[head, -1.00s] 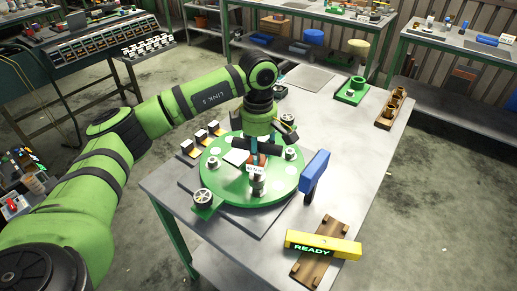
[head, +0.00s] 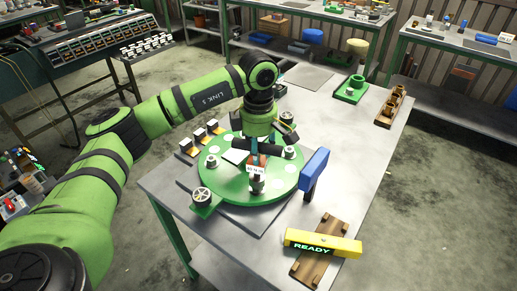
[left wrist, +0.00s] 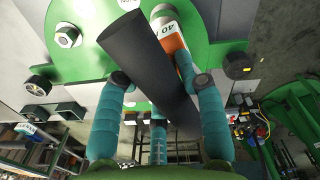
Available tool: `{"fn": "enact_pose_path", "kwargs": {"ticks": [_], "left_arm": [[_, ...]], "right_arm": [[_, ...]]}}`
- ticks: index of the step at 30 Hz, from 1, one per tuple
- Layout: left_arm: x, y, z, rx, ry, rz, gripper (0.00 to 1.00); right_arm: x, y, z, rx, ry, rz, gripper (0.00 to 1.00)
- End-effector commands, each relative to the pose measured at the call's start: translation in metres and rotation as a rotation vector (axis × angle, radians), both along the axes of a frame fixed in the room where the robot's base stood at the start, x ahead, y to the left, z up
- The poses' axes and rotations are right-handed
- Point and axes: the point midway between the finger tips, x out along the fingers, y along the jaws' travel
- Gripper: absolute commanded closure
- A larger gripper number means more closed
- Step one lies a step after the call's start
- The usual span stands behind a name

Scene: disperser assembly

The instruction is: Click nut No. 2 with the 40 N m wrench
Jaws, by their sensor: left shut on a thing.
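My left gripper (head: 258,147) points down over the round green plate (head: 280,188), its teal fingers closed around the wrench. The wrench has a black handle (left wrist: 145,55) and an orange part with a white 40 label (left wrist: 168,40); its label also shows in the head view (head: 255,169). A nut shows clear of the wrench in the left wrist view (left wrist: 67,36). Whether the wrench touches a nut is unclear. My right gripper is out of view.
A blue upright block (head: 315,170) stands close to the plate's right. A yellow bar reading READY (head: 335,246) lies across a wooden rack (head: 317,267) at the front. The table's right side is fairly clear.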

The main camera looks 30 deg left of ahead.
Motion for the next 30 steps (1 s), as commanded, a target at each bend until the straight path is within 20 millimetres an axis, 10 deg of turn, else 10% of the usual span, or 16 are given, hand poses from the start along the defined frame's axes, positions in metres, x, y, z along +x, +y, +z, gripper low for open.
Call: {"fn": "enact_pose_path", "kwargs": {"ticks": [30], "left_arm": [[0.0, 0.0, -0.024, -0.001, -0.002, -0.009, 1.0]], "right_arm": [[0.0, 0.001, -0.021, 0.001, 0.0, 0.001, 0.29]]}}
